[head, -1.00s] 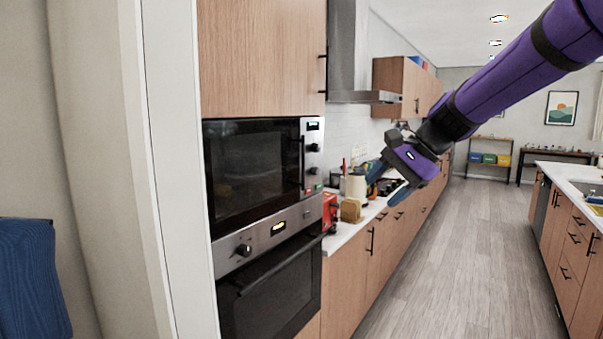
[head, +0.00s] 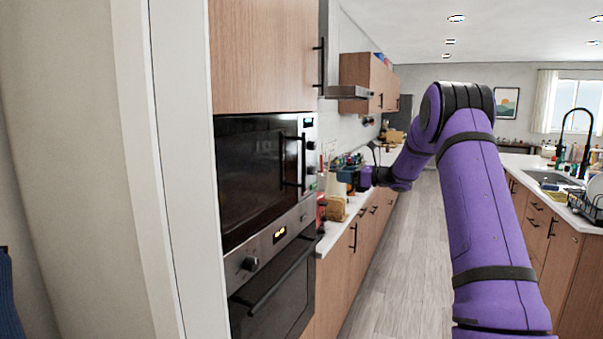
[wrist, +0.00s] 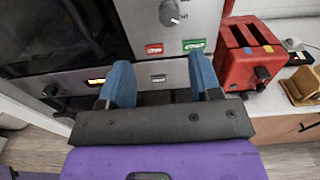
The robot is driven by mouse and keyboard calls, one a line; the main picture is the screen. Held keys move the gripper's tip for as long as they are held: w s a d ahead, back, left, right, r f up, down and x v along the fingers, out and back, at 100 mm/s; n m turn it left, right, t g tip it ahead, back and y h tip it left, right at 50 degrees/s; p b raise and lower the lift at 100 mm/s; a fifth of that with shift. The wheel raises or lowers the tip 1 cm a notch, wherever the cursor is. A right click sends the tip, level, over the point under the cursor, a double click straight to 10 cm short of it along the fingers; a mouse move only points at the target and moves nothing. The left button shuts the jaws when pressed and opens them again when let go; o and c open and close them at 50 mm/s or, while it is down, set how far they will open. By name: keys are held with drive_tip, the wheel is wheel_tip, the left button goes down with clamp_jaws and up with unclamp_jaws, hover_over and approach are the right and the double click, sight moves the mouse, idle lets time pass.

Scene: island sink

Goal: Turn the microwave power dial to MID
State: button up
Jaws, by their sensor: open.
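The black microwave (head: 250,170) is built into the wood cabinet wall, with a silver control panel down its right side. In the wrist view a grey round dial (wrist: 170,12) with a pale pointer mark sits on that panel at the top edge, partly cut off; its lettering is too small to read surely. Red and green buttons (wrist: 153,48) sit below it. My gripper (wrist: 163,78) is open and empty, its two blue fingers apart in front of the lower panel, below the dial. In the head view my gripper (head: 345,174) is right of the microwave, above the counter.
An oven with a knob (head: 250,263) and lit display is under the microwave. A red toaster (wrist: 248,52) and a wooden block (wrist: 302,85) stand on the counter at right. The floor aisle (head: 385,270) is clear. An island with a sink (head: 555,180) is at right.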

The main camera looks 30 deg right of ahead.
sight(315, 172)
drive_tip(key=shift+m+t, duration=0.3)
drive_tip(key=x, duration=0.7)
drive_tip(key=d+x, duration=0.1)
drive_tip(key=x, duration=0.3)
drive_tip(key=shift+w+a+f, duration=0.1)
drive_tip(key=shift+w+f, duration=0.15)
drive_tip(key=shift+w, duration=0.1)
drive_tip(key=c, duration=0.9)
